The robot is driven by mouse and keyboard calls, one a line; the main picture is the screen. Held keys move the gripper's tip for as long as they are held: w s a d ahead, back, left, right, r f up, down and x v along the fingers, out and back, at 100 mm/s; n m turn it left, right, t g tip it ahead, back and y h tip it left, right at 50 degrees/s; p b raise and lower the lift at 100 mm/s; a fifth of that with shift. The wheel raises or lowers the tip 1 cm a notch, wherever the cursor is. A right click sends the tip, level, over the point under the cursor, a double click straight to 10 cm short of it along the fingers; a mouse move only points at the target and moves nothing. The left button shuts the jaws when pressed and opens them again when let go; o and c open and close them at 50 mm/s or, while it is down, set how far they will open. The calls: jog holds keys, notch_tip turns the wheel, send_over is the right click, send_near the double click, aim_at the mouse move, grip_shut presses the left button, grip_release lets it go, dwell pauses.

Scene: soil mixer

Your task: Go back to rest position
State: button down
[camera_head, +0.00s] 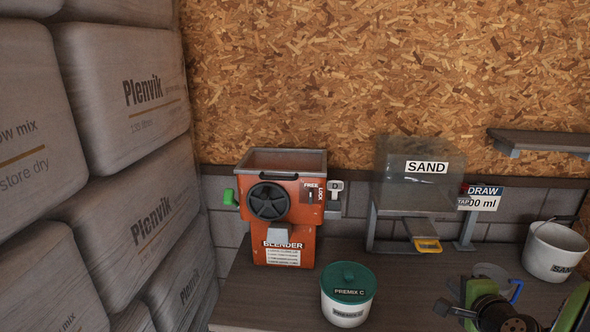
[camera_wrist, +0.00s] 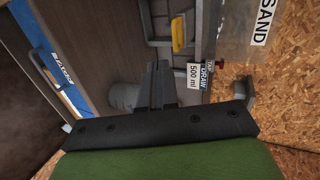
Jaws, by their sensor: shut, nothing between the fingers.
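My gripper (camera_wrist: 161,70) shows in the wrist view, its two dark fingers together with nothing between them. In the head view, part of my green and black arm shows at the lower right, over the bench's right side; the fingertips cannot be made out clearly there. The orange blender (camera_head: 283,222) with a black hand wheel stands on the bench, apart from my arm. The sand dispenser (camera_head: 418,172) stands to its right, with a yellow-edged outlet (camera_head: 427,246); this outlet also shows in the wrist view (camera_wrist: 180,34).
A white tub with a green lid (camera_head: 348,282), marked Premix C, stands in front of the blender. A white sand bucket (camera_head: 551,252) is at right, near my arm. A shelf (camera_head: 540,142) juts from the wall. Stacked bags (camera_head: 135,95) fill the left. Bench front centre (camera_head: 410,300) is clear.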

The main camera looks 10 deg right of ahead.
jog(key=s+a+r+n+g+y+p, duration=0.1)
jog(key=a+r+n+p, duration=0.1)
jog(key=a+r+n, duration=0.3)
jog(key=a+n+g+y+p, duration=0.1)
jog(key=a+n, duration=0.1)
jog(key=a, duration=0.6)
jog(key=s+a+r+n+g+y+p, duration=0.1)
jog(key=a+r+n+g+y+p, duration=0.1)
jog(key=a+r+n, duration=0.3)
jog(key=s+a+r+n+g+p, duration=0.1)
jog(key=s+a+n, duration=0.3)
jog(key=s, duration=0.4)
jog(key=s+a+r+n+g+h+p, duration=0.1)
jog(key=s+a+r+n+g+p, duration=0.1)
jog(key=s, duration=0.7)
jog(key=a+n+p, duration=0.1)
jog(key=a+n, duration=0.1)
jog(key=a, duration=0.1)
jog(key=shift+a, duration=0.2)
